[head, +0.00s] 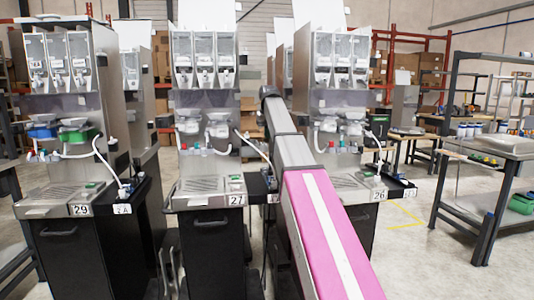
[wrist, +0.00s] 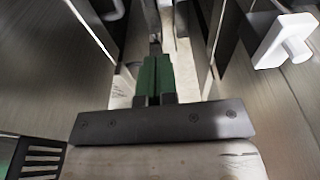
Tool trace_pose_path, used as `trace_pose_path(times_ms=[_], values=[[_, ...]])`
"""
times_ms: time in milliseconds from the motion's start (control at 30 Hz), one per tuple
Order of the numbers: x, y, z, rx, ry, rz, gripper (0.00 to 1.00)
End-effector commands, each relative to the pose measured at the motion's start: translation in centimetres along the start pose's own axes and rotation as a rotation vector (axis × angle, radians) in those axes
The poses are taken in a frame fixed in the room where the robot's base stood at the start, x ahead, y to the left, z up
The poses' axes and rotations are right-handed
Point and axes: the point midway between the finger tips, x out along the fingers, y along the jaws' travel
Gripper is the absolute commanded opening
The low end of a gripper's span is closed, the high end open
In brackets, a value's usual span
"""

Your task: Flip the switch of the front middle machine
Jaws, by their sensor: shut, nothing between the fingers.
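The front middle machine (head: 206,125), labelled 27, is a steel dispenser with clear hoppers on top and a dark lower cabinet. A small green-lit part (head: 236,185) sits on its ledge; I cannot tell if this is the switch. A dark side box (head: 262,182) stands at its right, partly behind my arm. My gripper (wrist: 155,52) shows in the wrist view with green fingers closed together and empty, between two grey panels. It is hidden in the head view. A white knob-like part (wrist: 290,42) projects from the right panel, apart from the fingers; I cannot tell if it is the switch.
Machine 29 (head: 68,120) stands at left and machine 26 (head: 335,110) at right, with my arm passing between machines 27 and 26. White cables run to the side boxes. A workbench (head: 490,150) stands far right, with clear floor before it.

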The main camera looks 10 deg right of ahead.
Motion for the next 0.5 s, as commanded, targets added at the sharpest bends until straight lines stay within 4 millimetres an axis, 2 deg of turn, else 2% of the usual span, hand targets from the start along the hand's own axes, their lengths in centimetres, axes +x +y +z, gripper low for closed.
trace_pose_path(times_ms=[167, 500], values=[[2.2, 0.0, 0.1, 0.0, -0.002, 0.0, 0.0], [8.6, 0.0, 0.1, 0.0, -0.002, 0.0, 0.0]])
